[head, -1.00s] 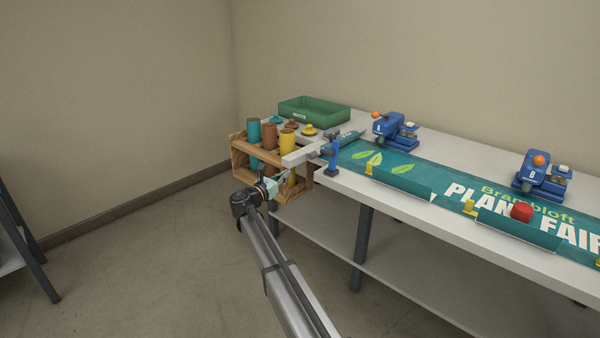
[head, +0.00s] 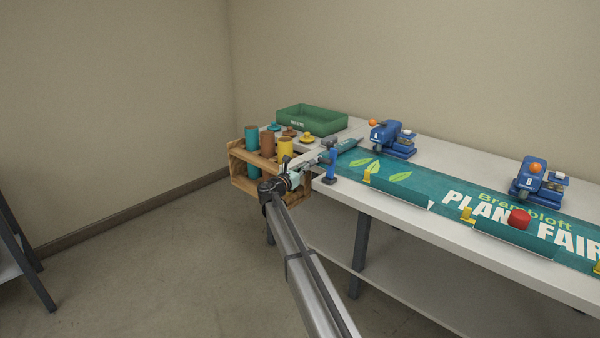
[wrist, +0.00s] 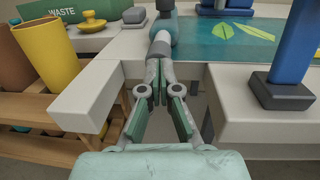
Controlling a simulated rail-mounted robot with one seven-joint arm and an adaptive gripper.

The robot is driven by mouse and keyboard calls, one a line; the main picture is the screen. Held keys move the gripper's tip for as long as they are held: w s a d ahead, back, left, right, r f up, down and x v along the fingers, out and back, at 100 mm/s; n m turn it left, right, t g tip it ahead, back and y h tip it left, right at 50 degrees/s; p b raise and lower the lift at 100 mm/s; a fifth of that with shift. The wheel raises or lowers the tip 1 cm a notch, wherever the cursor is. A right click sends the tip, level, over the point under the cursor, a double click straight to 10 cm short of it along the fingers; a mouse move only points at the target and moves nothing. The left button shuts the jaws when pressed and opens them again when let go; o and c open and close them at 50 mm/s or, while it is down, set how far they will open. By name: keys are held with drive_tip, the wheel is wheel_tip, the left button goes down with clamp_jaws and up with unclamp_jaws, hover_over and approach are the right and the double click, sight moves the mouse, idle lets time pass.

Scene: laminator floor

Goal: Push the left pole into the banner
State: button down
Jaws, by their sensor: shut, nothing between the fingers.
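The banner (head: 455,200) lies along the white table, teal with leaves and white lettering. At its left end, a teal tube-like edge (head: 347,145) has the grey end of the left pole (wrist: 163,46) in line with it. How deep the pole sits inside cannot be made out. My gripper (wrist: 160,70) is shut and empty, over a notch in the table's front edge. Its fingertips point at the pole's near end and look close to or touching it. In the head view my gripper (head: 312,164) is beside the blue post (head: 331,163), to its left.
A wooden rack (head: 239,166) with coloured tubes stands close to my gripper's left. A green waste bin (head: 312,119) and small knobbed lids are behind. Blue devices A (head: 388,139) and B (head: 535,186) stand along the back. A red knob (head: 519,219) sits on the banner's front edge.

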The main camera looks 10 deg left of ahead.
sight(311, 163)
idle(0.3)
drive_tip(key=shift+x, duration=2.3)
drive_tip(key=shift+d, duration=0.15)
drive_tip(key=shift+s+p, duration=0.1)
drive_tip(key=shift+p, duration=0.2)
